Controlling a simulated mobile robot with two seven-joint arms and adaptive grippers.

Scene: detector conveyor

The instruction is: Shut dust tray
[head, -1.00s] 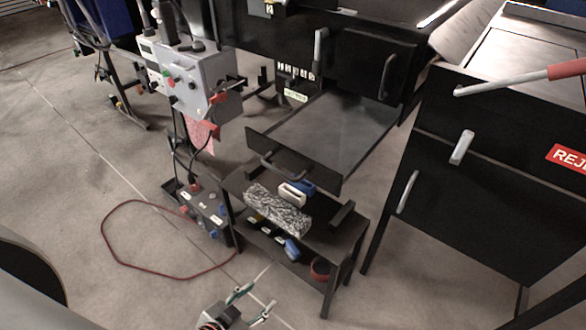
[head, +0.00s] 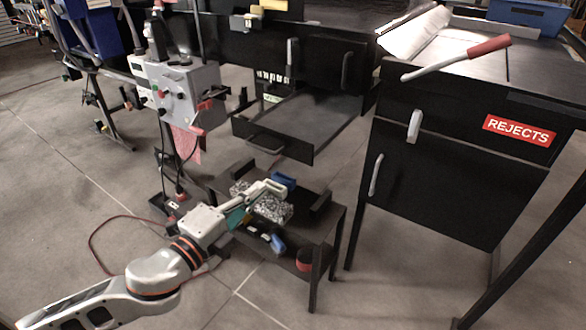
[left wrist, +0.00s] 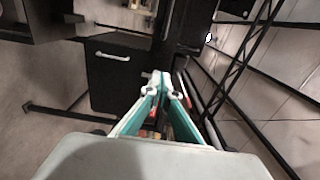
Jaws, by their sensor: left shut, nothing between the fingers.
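The dust tray (head: 318,112) is a flat black drawer in the head view, pulled out from the dark machine above a small bench. Its front panel (head: 295,150) carries a bar handle (head: 262,146). My left gripper (head: 250,201) is shut and empty over the bench, below and in front of the tray and apart from its front panel. In the left wrist view its teal fingers (left wrist: 160,84) meet at the tips. A black panel with a pale handle (left wrist: 112,56) lies beyond them; I cannot tell which panel it is. My right gripper is not in view.
The small black bench (head: 322,215) holds a speckled block (head: 274,209) and a blue item (head: 284,180). A grey control box (head: 180,92) stands left. The black rejects cabinet (head: 440,180) stands right, with a red-gripped lever (head: 488,47). A red cable loops on the floor.

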